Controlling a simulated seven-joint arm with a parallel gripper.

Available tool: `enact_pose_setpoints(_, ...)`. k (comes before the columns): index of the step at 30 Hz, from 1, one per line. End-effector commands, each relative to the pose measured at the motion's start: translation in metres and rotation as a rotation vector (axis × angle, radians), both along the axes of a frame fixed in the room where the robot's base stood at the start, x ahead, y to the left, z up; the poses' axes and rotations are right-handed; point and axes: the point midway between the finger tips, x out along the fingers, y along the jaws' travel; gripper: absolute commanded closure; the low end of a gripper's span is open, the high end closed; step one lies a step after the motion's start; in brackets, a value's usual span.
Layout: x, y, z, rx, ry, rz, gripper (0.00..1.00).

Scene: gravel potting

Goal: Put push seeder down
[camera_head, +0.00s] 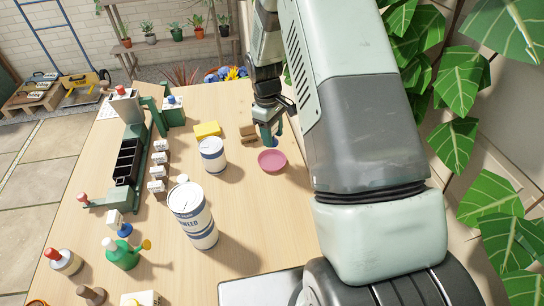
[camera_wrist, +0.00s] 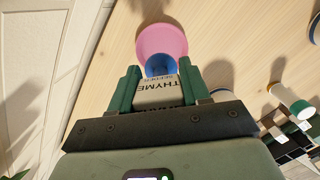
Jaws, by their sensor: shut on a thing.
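My gripper (camera_head: 270,130) is at the far right part of the table, just behind a pink dish (camera_head: 272,160). In the wrist view, my gripper's green fingers (camera_wrist: 158,86) are shut on the push seeder (camera_wrist: 160,94). The seeder has a pale body with the words "THYME" and "SEEDER", and a blue end (camera_wrist: 160,65). The blue end overlaps the pink dish (camera_wrist: 160,42) in that view. In the head view the seeder is mostly hidden by the fingers, and I cannot tell whether it touches the table.
Two white cans (camera_head: 193,215) (camera_head: 213,155) stand left of the dish. A green rack with black compartments (camera_head: 128,160) stands farther left. The wood around the dish is bare.

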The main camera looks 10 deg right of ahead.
Motion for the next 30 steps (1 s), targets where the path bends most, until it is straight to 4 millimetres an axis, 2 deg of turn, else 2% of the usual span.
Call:
enact_pose_setpoints(3, -0.001, 0.000, -0.025, -0.001, 0.004, 0.000, 0.84)
enact_pose_setpoints(6, -0.001, 0.000, -0.040, -0.001, 0.002, 0.000, 0.84)
enact_pose_setpoints(11, 0.000, 0.000, -0.051, 0.000, 0.001, 0.000, 0.84)
enact_pose_setpoints(18, -0.001, 0.000, -0.082, -0.001, 0.002, 0.001, 0.84)
enact_pose_setpoints(29, 0.000, 0.000, -0.087, -0.001, 0.001, 0.000, 0.84)
enact_pose_setpoints(30, 0.000, 0.000, -0.088, -0.001, 0.001, 0.000, 0.52)
